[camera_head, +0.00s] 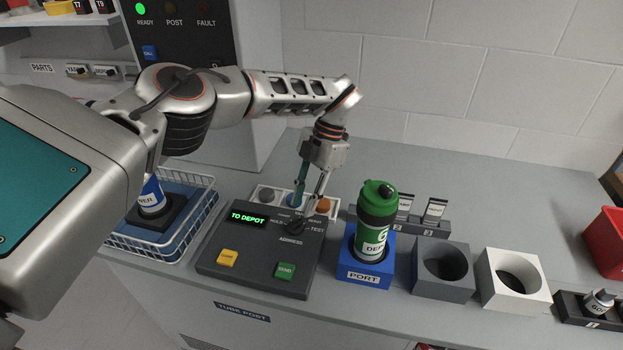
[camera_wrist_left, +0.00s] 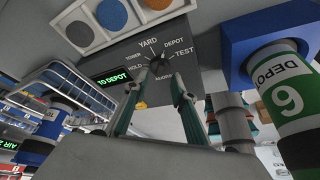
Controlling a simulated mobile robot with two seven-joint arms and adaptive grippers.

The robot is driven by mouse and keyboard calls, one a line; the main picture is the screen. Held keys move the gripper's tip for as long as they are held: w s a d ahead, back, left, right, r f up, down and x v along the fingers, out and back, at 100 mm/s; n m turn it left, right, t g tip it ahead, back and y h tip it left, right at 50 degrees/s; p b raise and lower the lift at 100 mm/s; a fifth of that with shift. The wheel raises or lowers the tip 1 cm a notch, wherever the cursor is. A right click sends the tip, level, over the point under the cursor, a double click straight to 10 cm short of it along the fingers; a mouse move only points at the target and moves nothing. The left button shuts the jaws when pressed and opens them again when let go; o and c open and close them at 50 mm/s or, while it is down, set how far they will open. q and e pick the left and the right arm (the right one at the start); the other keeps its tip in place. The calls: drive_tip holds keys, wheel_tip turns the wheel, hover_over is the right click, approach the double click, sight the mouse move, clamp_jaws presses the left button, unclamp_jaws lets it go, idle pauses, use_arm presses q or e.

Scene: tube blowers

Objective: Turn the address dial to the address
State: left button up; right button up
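The address dial (camera_head: 296,226) is a dark knob on the grey control panel (camera_head: 225,247). In the left wrist view the dial (camera_wrist_left: 158,65) has labels around it, including YARD, DEPOT, TEST and HOLD. I cannot tell exactly where its pointer points. The green display (camera_head: 248,216) reads TO DEPOT. My left gripper (camera_head: 304,210) reaches down over the dial. In the left wrist view its fingertips (camera_wrist_left: 158,79) are apart, one to each side of the dial, with gaps showing. My right gripper is in neither view.
A green carrier (camera_head: 374,222) stands in the blue port (camera_head: 364,276) right of the panel. Grey (camera_head: 443,270) and white (camera_head: 513,281) sockets follow. A wire basket (camera_head: 163,250) is left. Yellow (camera_head: 227,258) and green (camera_head: 285,271) buttons sit on the panel's front.

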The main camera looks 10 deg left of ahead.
use_arm(q)
drive_tip(key=v, duration=0.8)
drive_tip(key=shift+f, duration=0.1)
